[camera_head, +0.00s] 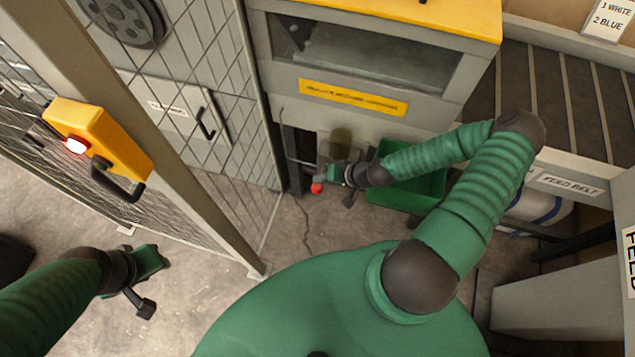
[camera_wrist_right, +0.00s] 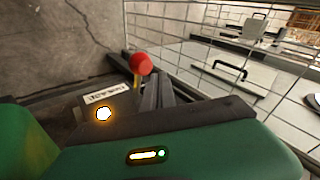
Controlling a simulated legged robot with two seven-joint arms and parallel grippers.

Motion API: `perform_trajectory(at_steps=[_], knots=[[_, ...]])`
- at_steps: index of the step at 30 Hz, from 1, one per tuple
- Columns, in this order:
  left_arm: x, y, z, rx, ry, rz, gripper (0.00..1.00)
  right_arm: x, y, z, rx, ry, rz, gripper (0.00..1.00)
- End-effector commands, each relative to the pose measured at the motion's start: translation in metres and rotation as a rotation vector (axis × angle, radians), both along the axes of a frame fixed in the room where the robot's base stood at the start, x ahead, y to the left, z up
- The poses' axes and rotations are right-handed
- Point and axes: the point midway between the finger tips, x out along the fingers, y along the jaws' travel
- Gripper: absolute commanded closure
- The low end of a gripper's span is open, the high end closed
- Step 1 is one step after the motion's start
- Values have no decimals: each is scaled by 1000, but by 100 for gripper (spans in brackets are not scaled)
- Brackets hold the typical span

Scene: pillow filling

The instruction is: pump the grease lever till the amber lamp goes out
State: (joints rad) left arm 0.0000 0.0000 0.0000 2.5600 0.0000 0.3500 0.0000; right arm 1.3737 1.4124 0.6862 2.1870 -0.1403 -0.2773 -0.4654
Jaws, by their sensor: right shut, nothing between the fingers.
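The grease lever's red knob (camera_head: 317,188) shows low beside the machine, just left of my right gripper (camera_head: 322,179). In the right wrist view the red knob (camera_wrist_right: 140,63) is at the tips of my right gripper's dark fingers (camera_wrist_right: 158,92). The fingers are shut with nothing between them; whether they touch the lever I cannot tell. The amber lamp (camera_wrist_right: 103,114) glows brightly beside a small label plate (camera_wrist_right: 107,93). Most of the lever's arm is hidden. My left gripper (camera_head: 146,300) hangs over the floor at lower left, and its jaw gap is unclear.
A mesh fence (camera_head: 232,105) stands close left of the lever. A yellow box (camera_head: 100,140) with a lit red lamp (camera_head: 76,146) is on its post. A green bin (camera_head: 405,190) sits under the machine (camera_head: 375,70), by my right forearm. Bare floor (camera_head: 190,240) lies between my arms.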

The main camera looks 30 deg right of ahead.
Motion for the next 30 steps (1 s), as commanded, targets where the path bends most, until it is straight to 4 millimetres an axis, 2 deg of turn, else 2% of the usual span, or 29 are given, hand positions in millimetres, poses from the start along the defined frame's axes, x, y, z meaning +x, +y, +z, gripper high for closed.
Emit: perform_trajectory(at_steps=[11,24,30], knots=[[0,0,4,0,0,0,64,1,-1,4,-1,0,1,100],[0,0,40,0,0,0,64,7,-9,47,-1,-1,1,100],[0,0,42,0,0,0,64,8,-10,51,-1,-1,1,100]])
